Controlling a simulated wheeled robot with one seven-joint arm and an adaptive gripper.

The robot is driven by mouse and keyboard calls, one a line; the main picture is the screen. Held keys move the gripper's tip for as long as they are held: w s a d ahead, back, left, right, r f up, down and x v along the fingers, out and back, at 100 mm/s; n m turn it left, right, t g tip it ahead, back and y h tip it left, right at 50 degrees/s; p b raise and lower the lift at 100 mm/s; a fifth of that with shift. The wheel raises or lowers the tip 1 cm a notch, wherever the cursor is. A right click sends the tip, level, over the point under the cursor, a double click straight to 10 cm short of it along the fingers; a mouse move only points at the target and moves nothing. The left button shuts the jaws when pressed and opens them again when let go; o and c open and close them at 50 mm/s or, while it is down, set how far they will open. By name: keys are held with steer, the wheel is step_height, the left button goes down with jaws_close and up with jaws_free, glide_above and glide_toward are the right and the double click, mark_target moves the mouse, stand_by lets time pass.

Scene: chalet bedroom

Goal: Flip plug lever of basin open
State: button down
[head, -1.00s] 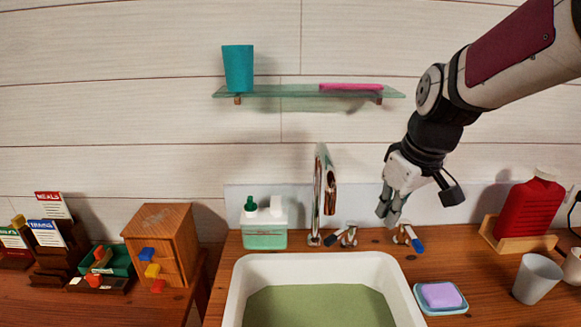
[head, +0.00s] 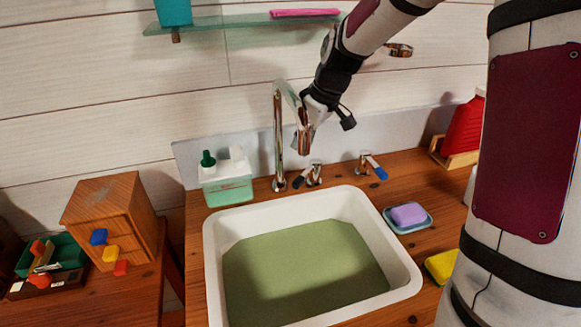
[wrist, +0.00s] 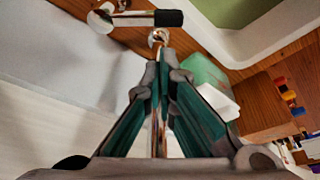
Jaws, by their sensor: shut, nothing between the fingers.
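The white basin (head: 216,262) is set in the wooden counter and has a green floor. Two chrome levers stand behind its far rim: a black-tipped one (head: 314,174) close to the faucet and a blue-tipped one (head: 364,163) further right. I cannot tell which is the plug lever. My gripper (head: 310,118) is shut and empty, high beside the faucet spout, above the black-tipped lever and apart from it. In the wrist view, the fingertips (wrist: 165,74) have the faucet post (wrist: 158,42) beyond them, and the black-tipped lever (wrist: 140,18) shows at the top.
The chrome faucet (head: 279,140) rises close to my gripper, and its spout partly hides it. A soap dispenser (head: 226,190) stands left of it. A glass shelf (head: 230,23) hangs above. A purple soap on a dish (head: 408,214) and a yellow sponge (head: 441,266) lie right of the basin.

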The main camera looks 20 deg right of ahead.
mark_target(301, 180)
steer(key=x, duration=1)
steer(key=shift+b, duration=0.3)
steer(key=shift+s+d, duration=0.1)
steer(key=shift+s, duration=0.1)
steer(key=shift+s+d+n+g+y+p, duration=0.2)
steer(key=shift+s+n+p, duration=0.2)
steer(key=shift+n+p, duration=0.2)
steer(key=shift+s+d+n+g+y+p, duration=0.1)
steer(key=shift+s+d+n+g+p, duration=0.15)
steer(key=shift+s+n+p, duration=0.35)
steer(key=n, duration=0.1)
steer(key=s+d+n+p, duration=0.1)
steer(key=n, duration=0.1)
steer(key=shift+s+d+r+g, duration=0.1)
steer(key=shift+g, duration=0.25)
steer(key=shift+s+d+n+g+y+p, duration=0.25)
steer(key=shift+s+d+n+p, duration=0.15)
steer(key=shift+d+n+p, duration=0.4)
steer(key=shift+s+d+n+g+y+p, duration=0.2)
steer(key=shift+s+d+n+p, duration=0.3)
steer(key=shift+d+n, duration=0.4)
